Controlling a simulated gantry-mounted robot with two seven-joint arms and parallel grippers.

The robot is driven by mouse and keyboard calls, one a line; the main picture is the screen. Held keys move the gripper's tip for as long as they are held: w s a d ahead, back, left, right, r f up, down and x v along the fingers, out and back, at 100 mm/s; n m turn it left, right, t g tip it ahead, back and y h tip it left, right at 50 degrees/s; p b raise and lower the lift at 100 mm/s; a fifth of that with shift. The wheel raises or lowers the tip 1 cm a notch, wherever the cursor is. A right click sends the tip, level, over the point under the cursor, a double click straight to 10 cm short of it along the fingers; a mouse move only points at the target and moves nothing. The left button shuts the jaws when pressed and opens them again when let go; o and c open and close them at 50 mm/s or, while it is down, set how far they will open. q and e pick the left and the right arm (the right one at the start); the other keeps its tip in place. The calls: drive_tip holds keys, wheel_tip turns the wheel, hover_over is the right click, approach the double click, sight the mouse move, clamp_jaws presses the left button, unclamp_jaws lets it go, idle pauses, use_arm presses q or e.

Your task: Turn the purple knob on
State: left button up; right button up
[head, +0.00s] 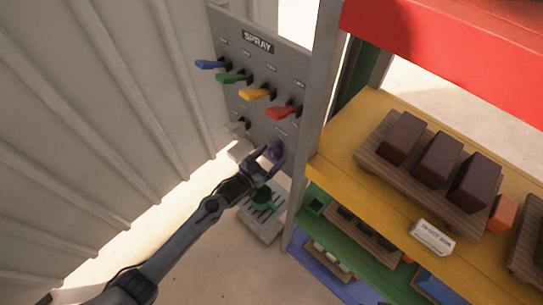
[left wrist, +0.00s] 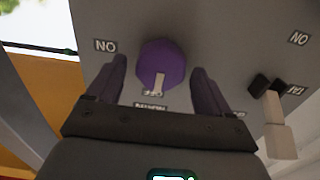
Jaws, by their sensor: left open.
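The purple knob (left wrist: 163,63) sits on the grey panel, with a pale pointer mark on its face aimed at the lower label in the left wrist view. In the head view the knob (head: 277,150) shows low on the SPRAY panel (head: 262,75), partly hidden by my left gripper. My left gripper (head: 269,156) is open in front of it. In the left wrist view its two fingers (left wrist: 160,88) stand on either side of the knob, with gaps between them and it. My right gripper is in neither view.
Blue (head: 210,64), green (head: 232,77), yellow (head: 256,94) and red (head: 281,112) levers stick out above the knob. A light switch (left wrist: 275,120) is beside the knob. A yellow shelf (head: 345,135) with brown blocks stands close on the right; a corrugated wall (head: 100,110) is on the left.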

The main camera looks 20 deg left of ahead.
use_arm(q)
drive_tip(key=shift+w+d, duration=0.15)
drive_tip(key=shift+w, duration=0.25)
drive_tip(key=c, duration=1)
